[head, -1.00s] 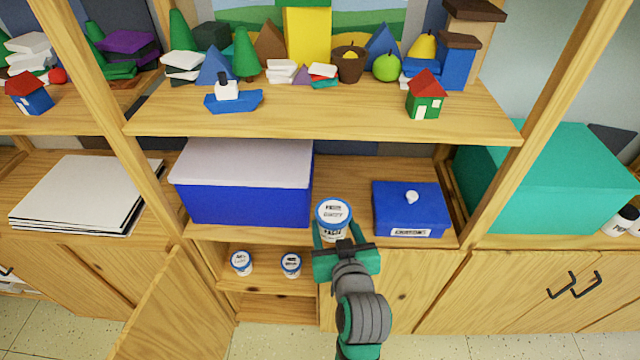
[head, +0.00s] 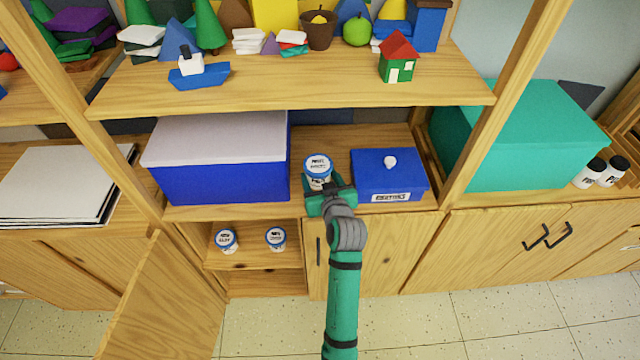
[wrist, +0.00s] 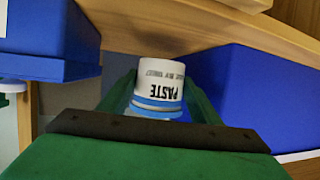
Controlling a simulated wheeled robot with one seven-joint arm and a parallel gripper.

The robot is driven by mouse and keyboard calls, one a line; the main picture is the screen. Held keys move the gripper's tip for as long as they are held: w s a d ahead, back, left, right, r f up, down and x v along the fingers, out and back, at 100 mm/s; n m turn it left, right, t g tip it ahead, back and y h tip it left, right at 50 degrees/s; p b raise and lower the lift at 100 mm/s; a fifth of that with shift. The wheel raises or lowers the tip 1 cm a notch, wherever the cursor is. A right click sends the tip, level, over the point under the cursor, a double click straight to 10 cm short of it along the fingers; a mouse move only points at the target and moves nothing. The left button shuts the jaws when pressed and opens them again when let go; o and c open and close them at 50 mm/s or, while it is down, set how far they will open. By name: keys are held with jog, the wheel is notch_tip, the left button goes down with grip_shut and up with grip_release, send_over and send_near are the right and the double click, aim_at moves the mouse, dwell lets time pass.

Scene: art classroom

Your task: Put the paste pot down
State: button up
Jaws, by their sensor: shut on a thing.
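The paste pot (head: 318,168) is white with a blue-rimmed lid. My green gripper (head: 319,188) is shut on it, between the large blue box and the small blue box on the middle shelf (head: 340,143). In the wrist view the pot (wrist: 160,85) sits between the two green fingers of my gripper (wrist: 160,95), its "PASTE" label appearing upside down. The pot is at the shelf's front part; I cannot tell whether its base touches the board.
The large blue box (head: 220,175) with a pale lid is close on the left. The small blue box (head: 388,178) is close on the right. Below, two similar pots (head: 226,240) (head: 276,238) stand in an open cupboard with its door (head: 165,300) swung out. The upper shelf (head: 290,92) overhangs.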

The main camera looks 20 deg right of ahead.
aim_at(320, 184)
jog(key=shift+w+f, duration=0.15)
jog(key=shift+w+d+f, duration=0.1)
jog(key=shift+w+f, duration=0.05)
jog(key=shift+f, duration=1.5)
jog(key=shift+f, duration=0.15)
jog(key=o, duration=1.3)
